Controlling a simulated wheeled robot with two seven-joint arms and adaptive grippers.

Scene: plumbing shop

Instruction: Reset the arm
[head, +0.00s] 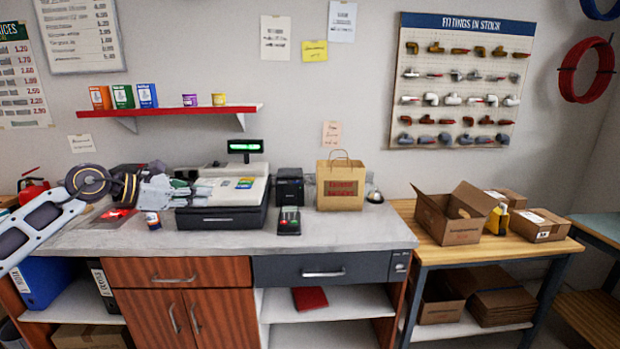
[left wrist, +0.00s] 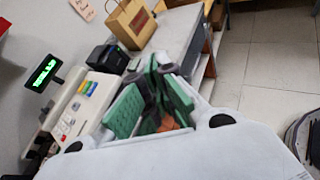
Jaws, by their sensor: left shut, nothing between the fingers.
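My left arm comes in from the left in the head view, reaching over the left part of the counter. My left gripper (head: 172,191) is at the left side of the cash register (head: 222,219). In the left wrist view the gripper (left wrist: 160,68) shows its green-padded fingers, shut with nothing held. The register (left wrist: 88,108) lies to its left there. My right arm and gripper are not in view.
The counter (head: 330,232) holds a card terminal (head: 289,222), a paper bag (head: 340,186) and a small can (head: 152,220) near the gripper. A red shelf (head: 180,108) is above. The counter's right front is clear. An open box (head: 455,216) stands on the wooden table.

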